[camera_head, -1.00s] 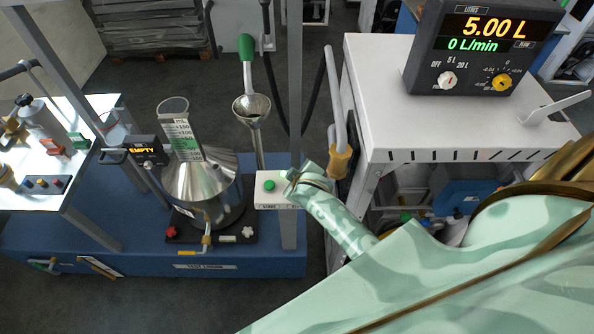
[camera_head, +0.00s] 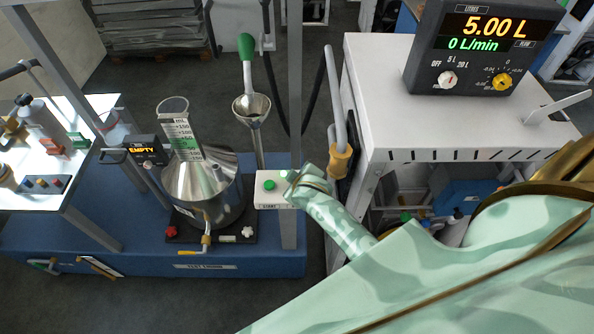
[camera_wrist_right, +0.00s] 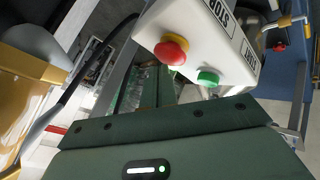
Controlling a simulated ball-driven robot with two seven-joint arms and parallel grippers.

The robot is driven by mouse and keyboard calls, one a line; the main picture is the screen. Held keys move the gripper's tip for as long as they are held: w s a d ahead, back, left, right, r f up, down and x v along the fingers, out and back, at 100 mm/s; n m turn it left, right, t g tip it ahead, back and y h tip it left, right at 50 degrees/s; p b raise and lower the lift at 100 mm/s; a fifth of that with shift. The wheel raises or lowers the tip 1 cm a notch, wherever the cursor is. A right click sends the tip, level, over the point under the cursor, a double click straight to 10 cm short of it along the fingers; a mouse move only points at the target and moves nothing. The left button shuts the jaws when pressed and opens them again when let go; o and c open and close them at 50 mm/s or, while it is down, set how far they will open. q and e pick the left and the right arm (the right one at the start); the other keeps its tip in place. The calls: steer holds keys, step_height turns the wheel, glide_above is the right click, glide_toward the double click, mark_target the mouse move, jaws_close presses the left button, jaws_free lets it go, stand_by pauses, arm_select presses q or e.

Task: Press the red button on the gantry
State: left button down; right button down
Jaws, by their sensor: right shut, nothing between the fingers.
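The white button box (camera_head: 268,203) is on the gantry's upright post (camera_head: 290,228), with a green button (camera_head: 269,185) on its top. In the right wrist view the box (camera_wrist_right: 215,40) carries the red button (camera_wrist_right: 171,50) on a yellow collar beside a green button (camera_wrist_right: 208,77). My right gripper (camera_head: 289,177) is shut and empty at the right end of the box in the head view. It hides the red button there. In the wrist view the red button sits just beyond the dark green gripper body. I cannot tell whether the fingertips touch it. My left gripper is out of view.
A white cabinet (camera_head: 400,125) with a meter reading 5.00 L and 0 L/min (camera_head: 484,45) stands right of the post.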

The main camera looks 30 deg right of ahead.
steer(key=shift+f, duration=0.4)
stand_by(0.6)
steer(key=shift+r+p, duration=0.9)
steer(key=shift+p, duration=0.05)
step_height(320, 180, up, 5)
steer(key=p, duration=0.5)
steer(key=shift+p, duration=0.35)
